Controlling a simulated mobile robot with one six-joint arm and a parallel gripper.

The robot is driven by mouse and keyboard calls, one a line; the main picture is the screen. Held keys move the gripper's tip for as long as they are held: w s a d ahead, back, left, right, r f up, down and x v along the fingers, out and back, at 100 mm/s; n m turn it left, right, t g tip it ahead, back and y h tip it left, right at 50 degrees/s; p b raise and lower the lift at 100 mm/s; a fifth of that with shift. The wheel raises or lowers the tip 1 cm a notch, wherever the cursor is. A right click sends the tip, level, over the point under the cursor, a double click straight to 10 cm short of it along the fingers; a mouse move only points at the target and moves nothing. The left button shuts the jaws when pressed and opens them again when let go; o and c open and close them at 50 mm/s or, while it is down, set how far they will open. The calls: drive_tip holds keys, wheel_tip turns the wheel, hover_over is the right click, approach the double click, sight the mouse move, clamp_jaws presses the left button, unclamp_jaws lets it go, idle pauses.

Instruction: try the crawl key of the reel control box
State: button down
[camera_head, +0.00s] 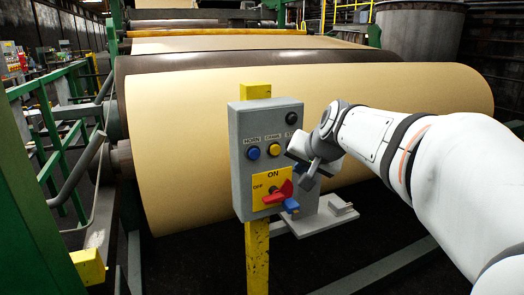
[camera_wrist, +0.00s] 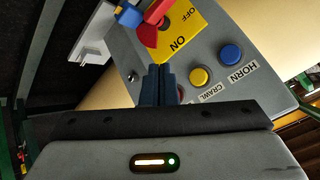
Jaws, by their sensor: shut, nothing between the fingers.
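The grey reel control box (camera_head: 240,170) stands on a yellow post. Its yellow crawl key (camera_head: 274,150), labelled CRAWL, is right of the blue HORN button (camera_head: 253,153). In the wrist view the yellow crawl key (camera_wrist: 200,77) and blue HORN button (camera_wrist: 231,54) are right of my fingers. My gripper (camera_wrist: 158,72) is shut and empty, in front of the box's face and beside the crawl key. Whether the fingertips touch the box cannot be told. In the head view my gripper (camera_head: 302,174) covers the box's right side and part of a third label.
Below the buttons is a red rotary handle (camera_head: 279,192) on a yellow ON/OFF plate, with a blue piece (camera_head: 291,205) at its end. A black knob (camera_head: 291,117) sits at the top right. A large tan paper roll (camera_head: 180,150) lies behind the box. Green railings (camera_head: 75,115) stand left.

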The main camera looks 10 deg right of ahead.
sight(277, 154)
drive_tip(key=w+a+p, duration=0.2)
drive_tip(key=w+p, duration=0.1)
drive_tip(key=w, duration=0.5)
drive_tip(key=shift+a, duration=0.35)
drive_tip(key=shift+w+a+p, duration=0.25)
drive_tip(key=shift+w+p, duration=0.1)
drive_tip(key=shift+w, duration=0.45)
idle(2.5)
drive_tip(key=shift+s, duration=0.1)
drive_tip(key=shift+s+d+b, duration=0.25)
drive_tip(key=shift+s+b, duration=0.3)
drive_tip(key=shift+s, duration=0.25)
drive_tip(key=s+b, duration=0.1)
drive_tip(key=s+d, duration=0.1)
drive_tip(key=s, duration=0.1)
drive_tip(key=s+b, duration=0.1)
drive_tip(key=shift+s+d+b, duration=0.3)
drive_tip(key=shift+s+b, duration=0.05)
drive_tip(key=shift+s, duration=0.05)
